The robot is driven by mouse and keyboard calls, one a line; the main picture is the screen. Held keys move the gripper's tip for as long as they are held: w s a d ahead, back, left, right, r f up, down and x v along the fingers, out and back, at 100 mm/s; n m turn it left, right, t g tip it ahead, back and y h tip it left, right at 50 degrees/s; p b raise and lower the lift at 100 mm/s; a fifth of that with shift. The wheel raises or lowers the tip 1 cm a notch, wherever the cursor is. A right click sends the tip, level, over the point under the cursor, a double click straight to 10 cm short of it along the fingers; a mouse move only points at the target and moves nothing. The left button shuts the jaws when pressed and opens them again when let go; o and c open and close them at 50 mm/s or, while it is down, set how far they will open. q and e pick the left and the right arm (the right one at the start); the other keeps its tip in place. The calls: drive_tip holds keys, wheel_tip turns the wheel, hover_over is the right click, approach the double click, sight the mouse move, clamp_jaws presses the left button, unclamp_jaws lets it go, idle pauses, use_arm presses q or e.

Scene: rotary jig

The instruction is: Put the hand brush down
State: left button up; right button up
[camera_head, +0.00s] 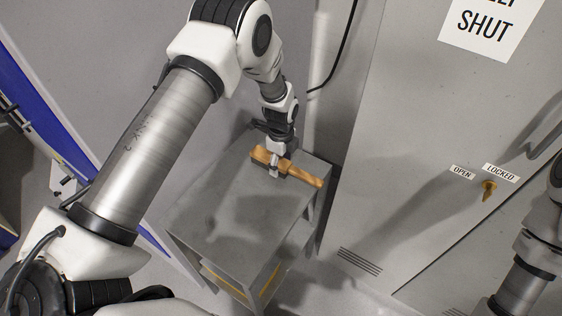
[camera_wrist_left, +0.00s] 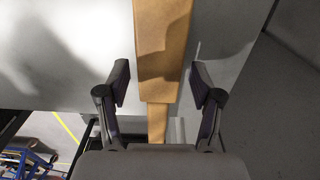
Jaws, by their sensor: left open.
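The hand brush (camera_head: 302,174) is a long orange-brown wooden piece near the far end of the grey table top (camera_head: 225,215). My left gripper (camera_head: 274,168) is at the brush, with its fingers around the brush's middle part. In the left wrist view the brush (camera_wrist_left: 162,45) runs down the middle, wide above and narrower below. The left gripper's fingers (camera_wrist_left: 160,88) stand open on both sides of it, with a gap on each side. Whether the brush lies flat on the table is hard to tell. My right gripper is not in view.
A grey cabinet (camera_head: 420,130) stands right of the table, with a yellow key-like handle (camera_head: 489,187) between OPEN and LOCKED labels. A wall is behind the table. The near part of the table top is clear. A lower shelf shows below.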

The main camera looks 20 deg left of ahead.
sight(281, 162)
use_arm(q)
wheel_tip(281, 162, up, 12)
drive_tip(key=b, duration=0.3)
drive_tip(key=shift+r, duration=0.1)
